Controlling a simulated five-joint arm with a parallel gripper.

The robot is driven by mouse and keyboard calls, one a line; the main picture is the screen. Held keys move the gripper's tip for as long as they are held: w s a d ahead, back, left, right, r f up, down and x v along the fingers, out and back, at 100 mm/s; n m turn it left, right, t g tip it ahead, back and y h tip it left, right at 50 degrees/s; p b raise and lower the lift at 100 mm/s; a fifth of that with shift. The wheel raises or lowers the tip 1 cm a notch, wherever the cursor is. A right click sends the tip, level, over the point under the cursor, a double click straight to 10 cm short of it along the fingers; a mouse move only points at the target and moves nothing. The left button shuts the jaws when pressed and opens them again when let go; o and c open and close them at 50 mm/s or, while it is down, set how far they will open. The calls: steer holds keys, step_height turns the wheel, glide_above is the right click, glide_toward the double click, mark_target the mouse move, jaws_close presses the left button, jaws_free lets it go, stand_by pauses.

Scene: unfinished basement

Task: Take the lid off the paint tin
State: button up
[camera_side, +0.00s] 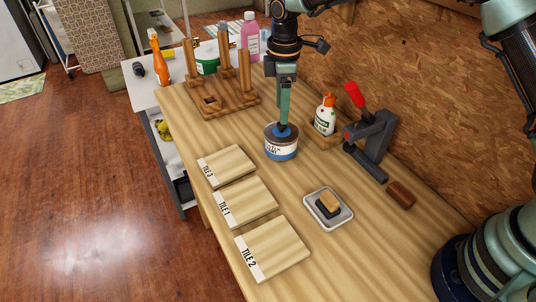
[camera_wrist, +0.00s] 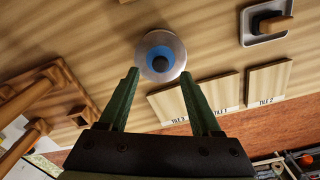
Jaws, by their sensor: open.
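The paint tin (camera_side: 281,150) stands upright on the workbench, with a blue band and a pale label. Its lid (camera_wrist: 153,50) looks blue with a dark round knob (camera_wrist: 160,64), inside a silvery rim, and appears to sit on the tin. My gripper (camera_side: 284,122) points down at the tin's top, hiding part of the lid in the side view. In the wrist view my gripper (camera_wrist: 160,76) is open and empty, its green fingers spread, with the tin just beyond the tips and roughly centred between them. Contact with the knob cannot be told.
Three tile boards (camera_side: 245,202) lie along the bench's left edge. A wooden rack (camera_side: 222,97) stands behind left. A glue bottle (camera_side: 325,115) and a red-handled clamp (camera_side: 372,135) stand right. A small tray (camera_side: 345,218) with a block sits in front. Bare bench lies between.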

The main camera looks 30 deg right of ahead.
mark_target(281, 128)
step_height(281, 128, down, 4)
steer(key=shift+f, duration=0.1)
jaws_close()
stand_by(0.4)
